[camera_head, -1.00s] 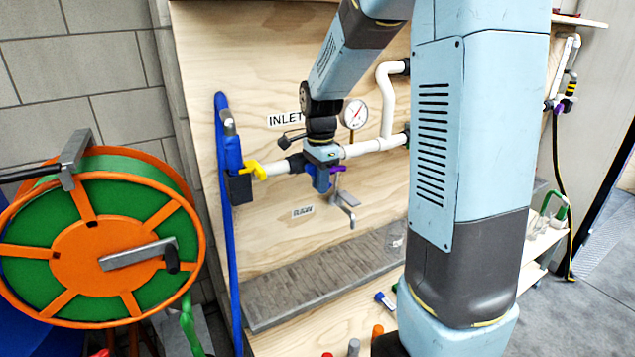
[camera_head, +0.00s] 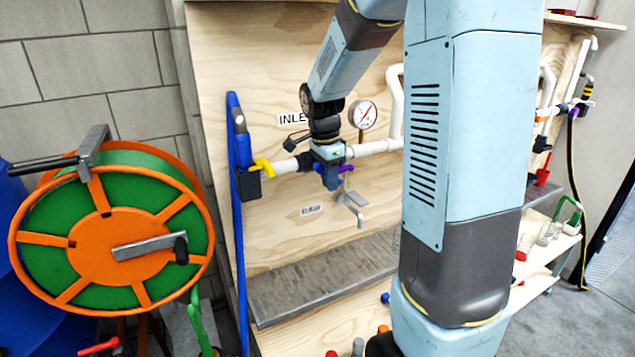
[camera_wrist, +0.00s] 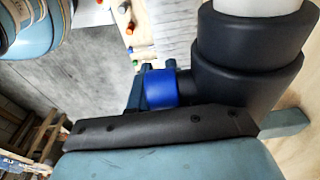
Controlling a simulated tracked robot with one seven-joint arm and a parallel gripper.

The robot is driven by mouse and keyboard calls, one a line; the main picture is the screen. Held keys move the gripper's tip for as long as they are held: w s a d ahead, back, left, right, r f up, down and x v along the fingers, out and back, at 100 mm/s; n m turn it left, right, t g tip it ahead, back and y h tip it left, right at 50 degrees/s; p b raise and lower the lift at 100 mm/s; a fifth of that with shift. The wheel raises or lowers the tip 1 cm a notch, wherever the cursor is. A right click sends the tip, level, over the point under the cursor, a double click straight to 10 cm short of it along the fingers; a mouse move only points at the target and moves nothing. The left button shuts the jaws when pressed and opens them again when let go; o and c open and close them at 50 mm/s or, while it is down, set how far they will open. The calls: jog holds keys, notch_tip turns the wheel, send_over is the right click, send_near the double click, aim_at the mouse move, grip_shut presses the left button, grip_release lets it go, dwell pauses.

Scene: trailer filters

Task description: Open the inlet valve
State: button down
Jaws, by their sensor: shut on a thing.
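The inlet pipe run (camera_head: 372,147) is white and crosses the plywood board beside a partly hidden INLET label (camera_head: 290,119). A yellow valve handle (camera_head: 262,167) sits at its left end, and a purple handle (camera_head: 346,169) shows just right of my gripper (camera_head: 328,176). My gripper is at the pipe, pointing down the board, and is shut on a blue part (camera_wrist: 160,88). In the wrist view this part lies beside a large dark round fitting (camera_wrist: 245,65). I cannot tell if the blue part is the inlet valve's handle; my gripper hides much of it.
A round gauge (camera_head: 363,114) is right of my gripper, and a grey tap (camera_head: 351,206) hangs below. A blue hose (camera_head: 238,250) runs down the board's left edge. An orange and green hose reel (camera_head: 110,235) stands left. A grey ledge (camera_head: 310,282) lies below.

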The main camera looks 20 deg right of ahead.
dwell(0.3)
jog(key=c, duration=1.2)
grip_release()
jog(key=r, duration=0.4)
jog(key=a+r, duration=0.1)
jog(key=r, duration=0.8)
jog(key=shift+s+a+r, duration=0.1)
jog(key=shift+a+r, duration=0.2)
jog(key=shift+a, duration=0.05)
jog(key=shift+c, duration=0.3)
